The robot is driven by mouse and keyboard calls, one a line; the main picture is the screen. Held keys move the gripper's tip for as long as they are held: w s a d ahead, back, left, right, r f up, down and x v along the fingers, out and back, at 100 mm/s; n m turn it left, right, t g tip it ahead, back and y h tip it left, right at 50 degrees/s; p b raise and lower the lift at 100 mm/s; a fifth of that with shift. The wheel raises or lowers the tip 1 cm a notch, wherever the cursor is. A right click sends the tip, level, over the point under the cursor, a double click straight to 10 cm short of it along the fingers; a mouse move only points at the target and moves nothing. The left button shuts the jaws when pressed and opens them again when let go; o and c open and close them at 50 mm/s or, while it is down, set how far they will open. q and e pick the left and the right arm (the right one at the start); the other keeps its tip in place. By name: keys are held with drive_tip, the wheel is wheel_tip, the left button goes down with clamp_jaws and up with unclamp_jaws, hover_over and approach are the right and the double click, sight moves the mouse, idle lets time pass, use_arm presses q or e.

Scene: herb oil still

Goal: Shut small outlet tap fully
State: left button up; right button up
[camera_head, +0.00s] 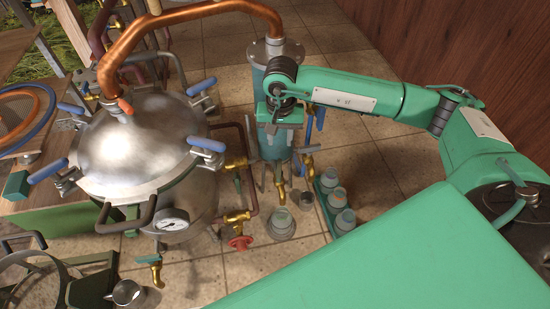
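Several brass taps show, and I cannot tell for sure which is the small outlet tap. One brass tap (280,190) points down at the foot of the teal cylinder (273,146), above a grey round pot. Another brass tap (308,166), with a grey lever, is just right of it. My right gripper (279,133) points down in front of the cylinder, above and close to these taps. Its fingertips are small and dark, so whether they touch anything or are closed is unclear. My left gripper is not in view.
A large steel still (135,145) with blue-handled clamps stands at the left, a copper pipe (190,14) arching over it. A red valve wheel (240,243) sits low beside it. The round pot (281,223) and a green rack (331,206) of jars stand on the tiled floor.

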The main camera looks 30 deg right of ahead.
sight(279, 168)
drive_tip(key=f+p, duration=0.1)
drive_tip(key=f, duration=0.3)
drive_tip(key=f+p, duration=0.2)
drive_tip(key=f, duration=0.2)
drive_tip(key=f+p, duration=0.1)
drive_tip(key=f, duration=0.2)
drive_tip(key=shift+s+a+f, duration=0.1)
drive_tip(key=shift+s+f, duration=0.15)
drive_tip(key=shift+f, duration=0.15)
drive_tip(key=shift+w+f, duration=0.1)
drive_tip(key=shift+f, duration=0.55)
clamp_jaws()
